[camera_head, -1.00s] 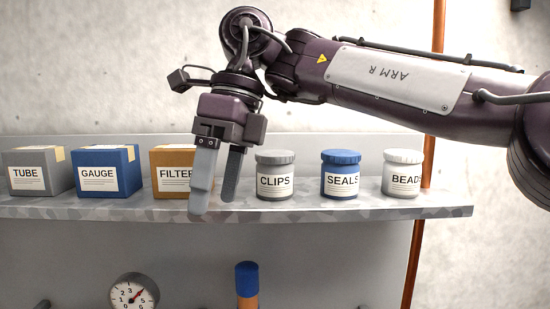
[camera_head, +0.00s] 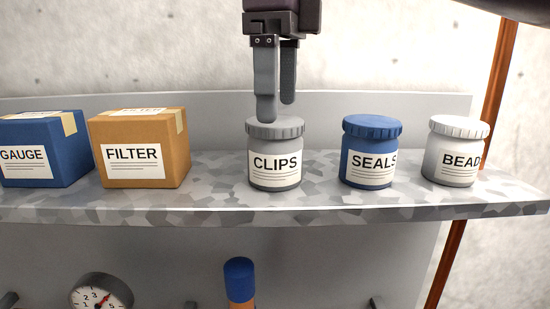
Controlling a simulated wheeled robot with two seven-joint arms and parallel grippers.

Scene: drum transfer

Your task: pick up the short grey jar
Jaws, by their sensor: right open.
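The short grey jar (camera_head: 274,180), labelled CLIPS, stands upright on the shelf with its grey ridged lid on. My right gripper (camera_head: 277,108) points down from the top of the view. Its fingers are open and empty. The nearer fingertip overlaps the far edge of the lid in the picture; I cannot tell whether it touches. My left gripper is not in view.
A blue jar (camera_head: 369,178) labelled SEALS and a white-lidded jar (camera_head: 452,165) labelled BEADS stand to the right. An orange FILTER box (camera_head: 139,178) and a blue GAUGE box (camera_head: 45,152) stand left. Bare shelf (camera_head: 218,180) separates the FILTER box from the grey jar.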

